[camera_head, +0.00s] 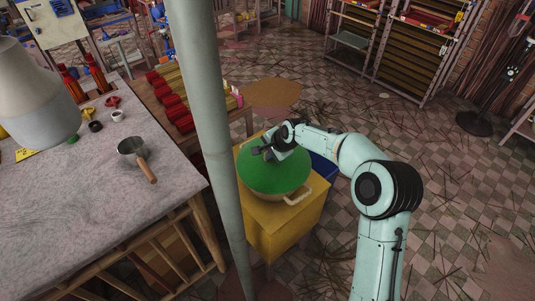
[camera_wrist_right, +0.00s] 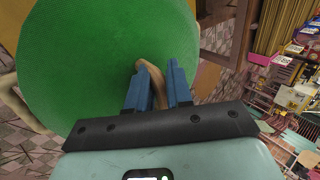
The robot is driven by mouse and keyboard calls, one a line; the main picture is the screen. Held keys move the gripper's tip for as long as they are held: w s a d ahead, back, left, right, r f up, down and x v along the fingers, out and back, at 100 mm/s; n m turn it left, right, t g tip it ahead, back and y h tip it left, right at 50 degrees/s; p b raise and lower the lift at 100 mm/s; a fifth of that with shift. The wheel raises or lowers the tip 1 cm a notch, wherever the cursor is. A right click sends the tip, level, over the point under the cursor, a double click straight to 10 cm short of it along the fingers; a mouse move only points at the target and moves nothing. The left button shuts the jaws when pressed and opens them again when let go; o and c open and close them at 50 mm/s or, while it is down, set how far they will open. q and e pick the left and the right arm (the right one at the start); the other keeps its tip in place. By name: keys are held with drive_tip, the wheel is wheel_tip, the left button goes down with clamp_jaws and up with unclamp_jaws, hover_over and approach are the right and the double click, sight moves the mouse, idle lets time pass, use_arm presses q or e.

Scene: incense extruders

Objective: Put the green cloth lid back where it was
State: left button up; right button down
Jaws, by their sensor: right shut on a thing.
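The green cloth lid (camera_head: 268,176) is a round green disc. In the head view it lies over a light-coloured pot (camera_head: 292,200) with side handles on a yellow stand (camera_head: 274,238). My right gripper (camera_head: 268,151) is at the top of the lid. In the right wrist view, the blue fingers of my right gripper (camera_wrist_right: 159,90) are shut on a brown knob (camera_wrist_right: 151,77) at the lid's middle, and the green cloth (camera_wrist_right: 95,55) fills much of the picture. Whether the lid touches the pot's rim all round cannot be told. My left gripper is not in view.
A grey pole (camera_head: 215,130) stands just left of the yellow stand. A grey table (camera_head: 75,205) with a small saucepan (camera_head: 133,148) is at the left. Red-topped items (camera_head: 172,103) lie on a wooden bench behind the pole. The tiled floor at right is open.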

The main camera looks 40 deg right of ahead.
drive_tip(key=shift+f, duration=0.5)
drive_tip(key=c, duration=1)
unclamp_jaws()
drive_tip(key=v, duration=1.2)
